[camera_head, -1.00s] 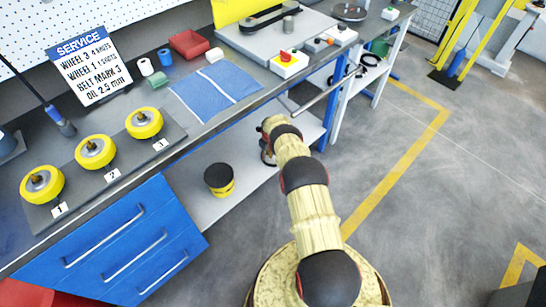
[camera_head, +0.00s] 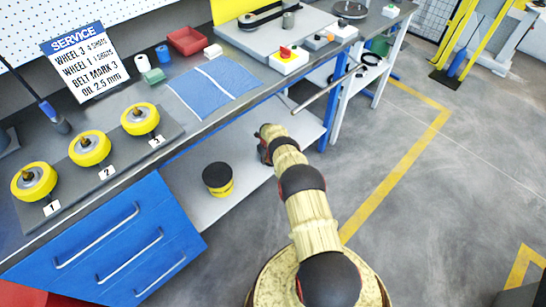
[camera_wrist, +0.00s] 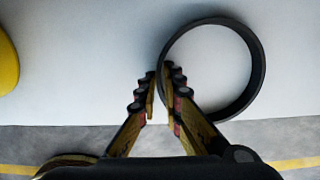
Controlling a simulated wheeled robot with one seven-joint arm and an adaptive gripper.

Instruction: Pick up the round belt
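A black ring, the round belt (camera_wrist: 258,90), shows in the wrist view against a pale flat surface. My gripper (camera_wrist: 161,72) is at its left edge, with the fingertips close together and a narrow gap between them. The right finger overlaps the inside of the ring and the left finger is outside it. The fingertips hide the ring's left wall, so I cannot tell whether they press on it. In the head view my gripper (camera_head: 266,142) is low at the bench's lower shelf, and the belt is hidden there.
The bench top above holds three yellow wheels (camera_head: 90,148), a blue mat (camera_head: 212,86) and a red tray (camera_head: 188,41). A rod (camera_head: 325,92) juts out at the bench edge.

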